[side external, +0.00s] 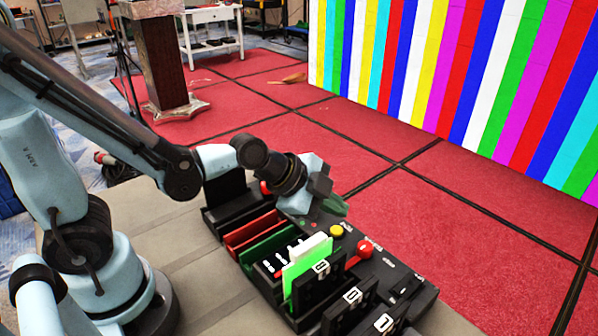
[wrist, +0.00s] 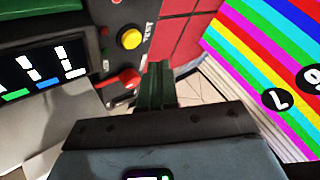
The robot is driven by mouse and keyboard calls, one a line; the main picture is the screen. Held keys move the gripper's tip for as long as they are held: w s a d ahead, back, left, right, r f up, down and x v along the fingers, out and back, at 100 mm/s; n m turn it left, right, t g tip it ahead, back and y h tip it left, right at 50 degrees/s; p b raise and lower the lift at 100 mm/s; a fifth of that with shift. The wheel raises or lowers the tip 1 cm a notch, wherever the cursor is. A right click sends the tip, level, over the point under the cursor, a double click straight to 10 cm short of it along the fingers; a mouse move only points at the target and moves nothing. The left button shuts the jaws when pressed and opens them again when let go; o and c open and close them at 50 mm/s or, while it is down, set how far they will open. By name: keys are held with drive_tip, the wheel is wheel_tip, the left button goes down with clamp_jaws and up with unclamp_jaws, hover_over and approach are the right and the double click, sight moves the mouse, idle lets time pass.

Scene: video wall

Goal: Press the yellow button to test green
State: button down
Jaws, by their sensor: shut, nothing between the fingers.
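The yellow button (side external: 336,231) is on the dark control panel, beside my gripper. In the wrist view the yellow button (wrist: 131,38) is round, with the label TEST printed next to it. My gripper (side external: 335,207) is shut and empty, its dark green fingers over the panel's far edge. In the wrist view my gripper (wrist: 158,72) points to the right of and below the button, apart from it. A video wall (side external: 455,75) shows vertical stripes in several colours, green among them.
A red-knobbed lever (side external: 365,248) stands near the yellow button. A red bin (side external: 250,231), a green bin (side external: 266,246) and a bright green card (side external: 299,270) are along the panel. Numbered black blocks (side external: 352,297) stand in front. Red floor lies beyond.

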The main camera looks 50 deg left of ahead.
sight(331, 232)
drive_tip(key=shift+f, duration=1)
drive_tip(key=shift+f, duration=0.2)
idle(1.3)
drive_tip(key=shift+f, duration=0.25)
drive_tip(key=shift+f, duration=0.45)
idle(0.7)
drive_tip(key=shift+r, duration=0.9)
drive_tip(key=shift+r, duration=2.5)
drive_tip(key=shift+s+a, duration=0.1)
